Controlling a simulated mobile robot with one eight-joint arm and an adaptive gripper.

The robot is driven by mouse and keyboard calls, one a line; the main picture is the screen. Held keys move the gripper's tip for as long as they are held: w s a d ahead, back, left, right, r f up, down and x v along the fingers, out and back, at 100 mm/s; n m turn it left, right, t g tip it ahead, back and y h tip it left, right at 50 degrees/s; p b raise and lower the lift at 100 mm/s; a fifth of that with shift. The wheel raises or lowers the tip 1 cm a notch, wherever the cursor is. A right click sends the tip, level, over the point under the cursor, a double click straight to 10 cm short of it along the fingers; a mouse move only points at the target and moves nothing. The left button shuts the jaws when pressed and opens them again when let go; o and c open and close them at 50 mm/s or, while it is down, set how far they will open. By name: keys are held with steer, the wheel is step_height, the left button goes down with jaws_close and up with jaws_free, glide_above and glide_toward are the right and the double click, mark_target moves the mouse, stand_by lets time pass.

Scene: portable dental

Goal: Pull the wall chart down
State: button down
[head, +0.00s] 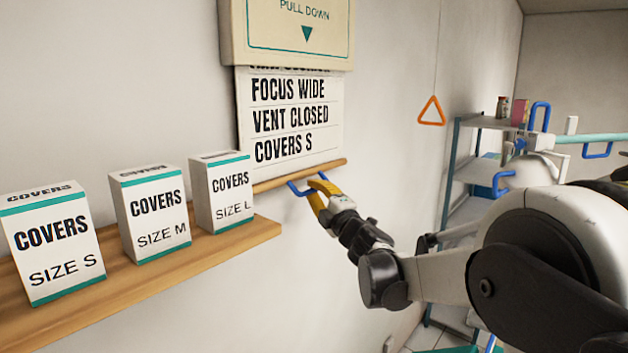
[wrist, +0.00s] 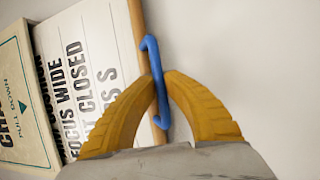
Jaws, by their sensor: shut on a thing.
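The wall chart (head: 292,118) hangs partly unrolled from a cream case (head: 290,35) marked "PULL DOWN". Its lines read "FOCUS WIDE", "VENT CLOSED" and "COVERS S"; a line above is partly hidden by the case. A wooden bar (head: 270,184) runs along its bottom edge, with a blue handle (head: 298,190) on it. My gripper (head: 318,190) has its yellow fingers shut on the blue handle. The wrist view shows the fingers on both sides of the handle (wrist: 151,60), with the chart (wrist: 85,55) and case (wrist: 22,100) at left.
A wooden shelf (head: 262,233) left of my gripper holds boxes of covers, size S (head: 55,245), size M (head: 155,215) and size L (head: 222,192). An orange triangle pull (head: 431,111) hangs on a cord at right. A metal rack (head: 460,170) stands behind my arm. The wall below the chart is bare.

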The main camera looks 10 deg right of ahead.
step_height(320, 180, down, 11)
steer(key=b, duration=0.6)
steer(key=shift+f, duration=0.1)
steer(key=c, duration=1.5)
jaws_free()
steer(key=shift+w, duration=0.1)
steer(key=shift+o, duration=0.2)
steer(key=v, duration=1.2)
